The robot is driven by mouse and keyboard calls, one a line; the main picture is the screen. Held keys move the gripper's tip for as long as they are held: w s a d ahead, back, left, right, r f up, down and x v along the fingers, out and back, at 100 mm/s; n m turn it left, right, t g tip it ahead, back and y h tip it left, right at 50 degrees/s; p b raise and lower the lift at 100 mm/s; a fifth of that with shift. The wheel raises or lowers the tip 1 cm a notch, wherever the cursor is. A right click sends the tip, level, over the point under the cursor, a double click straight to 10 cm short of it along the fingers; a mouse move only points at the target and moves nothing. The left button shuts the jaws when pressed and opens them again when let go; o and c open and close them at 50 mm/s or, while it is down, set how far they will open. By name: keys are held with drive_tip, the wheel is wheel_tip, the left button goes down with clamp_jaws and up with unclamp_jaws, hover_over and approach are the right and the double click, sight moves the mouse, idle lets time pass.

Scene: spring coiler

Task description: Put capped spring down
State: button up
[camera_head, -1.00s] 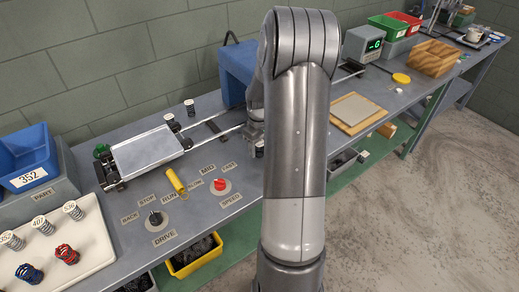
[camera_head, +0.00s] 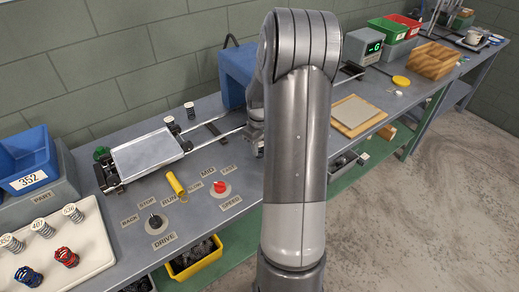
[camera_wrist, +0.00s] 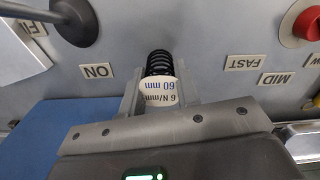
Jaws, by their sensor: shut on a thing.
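The capped spring (camera_wrist: 159,66) is a dark coil with a pale cap lettered "6 N/mm 60 mm". It is between the two fingers of my gripper (camera_wrist: 158,88), which is shut on it, in the wrist view. The coil points away from the gripper, over the grey bench top. I cannot tell whether its far end touches the bench. In the head view my gripper (camera_head: 255,138) is largely hidden behind my arm, beside the blue machine housing, and the held spring cannot be made out.
A red speed knob (camera_head: 220,186), a black drive knob (camera_head: 155,222) and a yellow cylinder (camera_head: 176,184) stand on the bench. A white tray (camera_head: 90,262) at the left carries several springs. A wooden board with a pale plate (camera_head: 356,112) lies right of my arm.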

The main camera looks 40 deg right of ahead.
drive_tip(key=r, duration=1.7)
drive_tip(key=shift+s+d+r, duration=0.1)
drive_tip(key=shift+s+d, duration=0.05)
drive_tip(key=shift+d, duration=0.15)
drive_tip(key=s+d, duration=0.9)
drive_tip(key=d, duration=0.3)
drive_tip(key=s+d, duration=0.9)
drive_tip(key=d, duration=0.2)
drive_tip(key=w+f, duration=0.3)
drive_tip(key=f, duration=0.1)
drive_tip(key=w+a+f, duration=0.1)
drive_tip(key=w+f, duration=0.7)
drive_tip(key=shift+a, duration=0.4)
drive_tip(key=shift+w+f, duration=0.3)
drive_tip(key=shift+w, duration=0.05)
drive_tip(key=shift+f, duration=1.85)
